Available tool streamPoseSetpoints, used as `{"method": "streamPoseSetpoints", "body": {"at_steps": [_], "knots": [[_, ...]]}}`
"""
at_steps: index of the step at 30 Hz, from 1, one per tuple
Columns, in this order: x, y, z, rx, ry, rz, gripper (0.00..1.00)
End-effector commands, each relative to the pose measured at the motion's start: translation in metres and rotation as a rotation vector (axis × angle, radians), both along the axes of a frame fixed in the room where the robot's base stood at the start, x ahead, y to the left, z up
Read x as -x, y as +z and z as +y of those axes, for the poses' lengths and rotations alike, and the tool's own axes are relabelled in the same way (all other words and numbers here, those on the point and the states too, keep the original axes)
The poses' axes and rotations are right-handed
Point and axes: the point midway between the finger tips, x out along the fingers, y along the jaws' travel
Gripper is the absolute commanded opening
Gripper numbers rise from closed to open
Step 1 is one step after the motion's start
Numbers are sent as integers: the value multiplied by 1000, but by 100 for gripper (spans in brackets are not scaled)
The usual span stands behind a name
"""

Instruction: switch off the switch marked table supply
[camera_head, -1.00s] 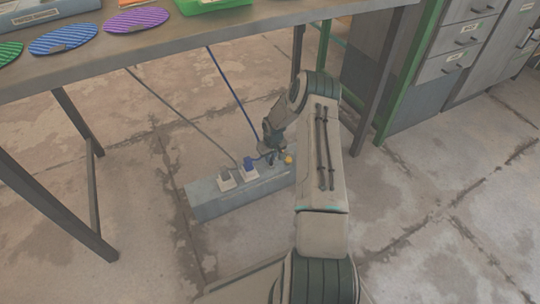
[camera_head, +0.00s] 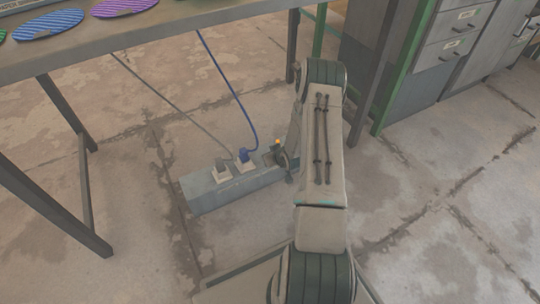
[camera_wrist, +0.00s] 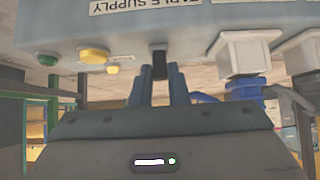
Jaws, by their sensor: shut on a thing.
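The grey supply box (camera_head: 225,194) lies on the floor under the table's edge. In the wrist view the box (camera_wrist: 205,38) appears upside down, with a partly cropped label (camera_wrist: 148,4) reading "TABLE SUPPLY". A small black switch lever (camera_wrist: 159,62) sticks out below that label. My gripper (camera_wrist: 160,85) is shut on this lever, one finger on each side. In the head view my gripper (camera_head: 284,160) is at the box's right end, and my arm hides part of that end. I cannot tell the switch's on or off position.
An orange lamp (camera_head: 277,142) shows beside my gripper. A blue plug (camera_head: 244,155) and a grey plug (camera_head: 221,166) sit in white sockets on the box, with cables rising to the table (camera_head: 150,35). A table leg (camera_head: 90,215) stands left; cabinets (camera_head: 440,70) stand right.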

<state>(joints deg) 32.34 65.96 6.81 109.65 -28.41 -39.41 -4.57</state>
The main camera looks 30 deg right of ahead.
Motion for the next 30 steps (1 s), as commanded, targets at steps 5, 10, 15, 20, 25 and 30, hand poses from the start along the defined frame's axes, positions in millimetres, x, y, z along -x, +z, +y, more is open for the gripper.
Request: {"method": "streamPoseSetpoints", "body": {"at_steps": [5,10,15,20,25,30], "knots": [[4,-4,-1,-2,-2,-50,0],[4,-4,-1,-2,-1,-72,0],[4,-4,-1,-2,-1,-75,0],[4,-4,-1,-3,-1,-75,0],[4,-4,-1,-3,-1,-75,36],[4,-3,0,-3,0,-76,36]]}}
